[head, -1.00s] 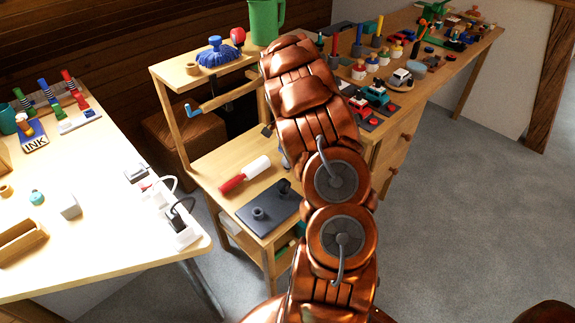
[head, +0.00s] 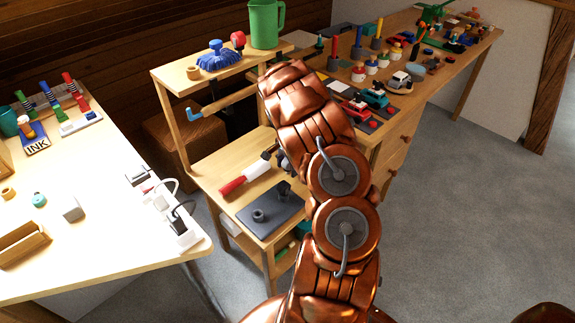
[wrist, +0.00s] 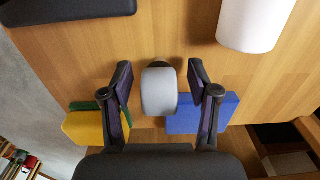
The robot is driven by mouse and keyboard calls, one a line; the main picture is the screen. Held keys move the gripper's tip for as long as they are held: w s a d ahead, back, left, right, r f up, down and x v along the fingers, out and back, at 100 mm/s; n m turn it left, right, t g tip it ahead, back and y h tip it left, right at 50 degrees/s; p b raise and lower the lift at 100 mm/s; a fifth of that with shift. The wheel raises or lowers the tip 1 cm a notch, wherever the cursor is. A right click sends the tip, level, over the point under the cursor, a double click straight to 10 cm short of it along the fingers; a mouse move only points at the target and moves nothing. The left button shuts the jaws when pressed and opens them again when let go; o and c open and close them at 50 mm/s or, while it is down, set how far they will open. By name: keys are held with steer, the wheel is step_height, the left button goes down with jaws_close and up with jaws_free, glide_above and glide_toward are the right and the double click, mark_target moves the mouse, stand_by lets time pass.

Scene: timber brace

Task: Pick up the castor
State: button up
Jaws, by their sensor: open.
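The castor (wrist: 159,92), a pale grey wheel with a dark part behind it, is in the middle of the wrist view on the wooden shelf. My gripper (wrist: 161,88) is open, with one finger on each side of the castor. A gap shows between the wheel and each finger in that view. In the head view my gripper (head: 277,157) is low over the middle shelf of the small stand, partly hidden by my arm. I cannot make out the castor there.
A white roller with a red handle (head: 234,185) and a dark slab with pegs (head: 252,217) lie on the same shelf. A yellow block (wrist: 84,126) and a blue block (wrist: 225,112) show near the shelf edge. The upper shelf (head: 172,77) is above.

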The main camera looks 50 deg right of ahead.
jaws_close()
stand_by(0.3)
